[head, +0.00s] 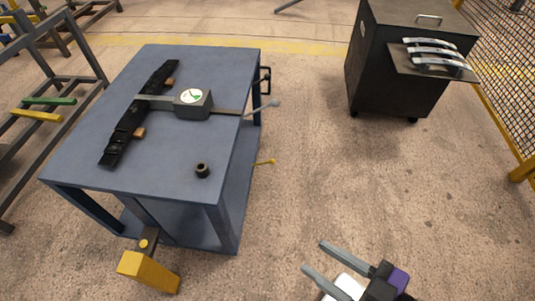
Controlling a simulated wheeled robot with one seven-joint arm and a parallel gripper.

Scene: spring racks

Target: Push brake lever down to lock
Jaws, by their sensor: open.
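A blue steel table (85,150) stands at left. A yellow block-like lever (150,270) sticks out from its near side on a dark bracket (148,243), below the tabletop. I cannot tell for sure which is the brake lever. My gripper (313,255) is at the bottom, right of the table, open and empty, its grey fingers pointing up-left. It touches none of the levers.
A dark leaf-spring-like bar (125,135) and a small dark cylinder (202,170) are on the table. A dark cabinet (385,70) with curved metal strips on its shelf stands back right. A rack (60,85) is at far left, mesh fencing (510,55) at right. Open floor (400,185) lies between.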

